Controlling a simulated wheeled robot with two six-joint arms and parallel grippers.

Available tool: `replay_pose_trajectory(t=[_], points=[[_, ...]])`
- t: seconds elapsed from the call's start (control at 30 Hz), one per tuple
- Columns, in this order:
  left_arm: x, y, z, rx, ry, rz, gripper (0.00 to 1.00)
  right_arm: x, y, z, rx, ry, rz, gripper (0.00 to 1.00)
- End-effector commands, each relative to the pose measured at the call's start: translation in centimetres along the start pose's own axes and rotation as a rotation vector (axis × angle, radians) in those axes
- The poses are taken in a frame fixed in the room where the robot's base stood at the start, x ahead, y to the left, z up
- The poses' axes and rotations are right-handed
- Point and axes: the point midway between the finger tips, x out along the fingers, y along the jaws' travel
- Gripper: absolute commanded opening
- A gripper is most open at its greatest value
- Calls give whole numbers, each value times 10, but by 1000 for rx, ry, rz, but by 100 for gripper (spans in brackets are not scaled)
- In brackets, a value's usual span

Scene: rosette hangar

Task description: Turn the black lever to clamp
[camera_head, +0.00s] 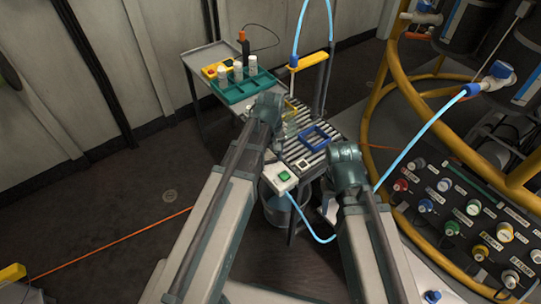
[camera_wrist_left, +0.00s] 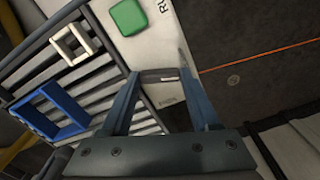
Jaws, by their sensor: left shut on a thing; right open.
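A white control box with a green button (camera_head: 284,176) sits at the near end of the slatted table. It also shows at the top of the left wrist view (camera_wrist_left: 165,45). A short dark lever (camera_wrist_left: 157,77) lies across the box's edge, below the button in that view. My left gripper (camera_wrist_left: 162,75) has its two blue-grey fingers on either side of the lever, shut on it. In the head view my left arm hides most of this spot. My right gripper (camera_head: 347,166) is at the right of the table, open and apart from the lever; its fingers are mostly hidden.
A blue square frame (camera_head: 314,138) lies on the slats, with a small white frame (camera_wrist_left: 73,45) beside it. A green tray (camera_head: 245,88) with white bottles stands on the cart behind. A yellow pipe frame and a panel of coloured knobs (camera_head: 465,208) stand at the right.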

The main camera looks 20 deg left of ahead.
Motion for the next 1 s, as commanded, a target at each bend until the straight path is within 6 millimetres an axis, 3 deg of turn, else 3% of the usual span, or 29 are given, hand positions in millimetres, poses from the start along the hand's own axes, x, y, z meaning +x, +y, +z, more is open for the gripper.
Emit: replay_pose_trajectory(t=[0.5, 1.0], points=[[0, 0, 4, -314, 0, 0, 7, 0, 0, 0, 0, 0, 0, 50], [0, 1, 4, -375, 0, 0, 7, 0, 0, 0, 0, 0, 0, 50]])
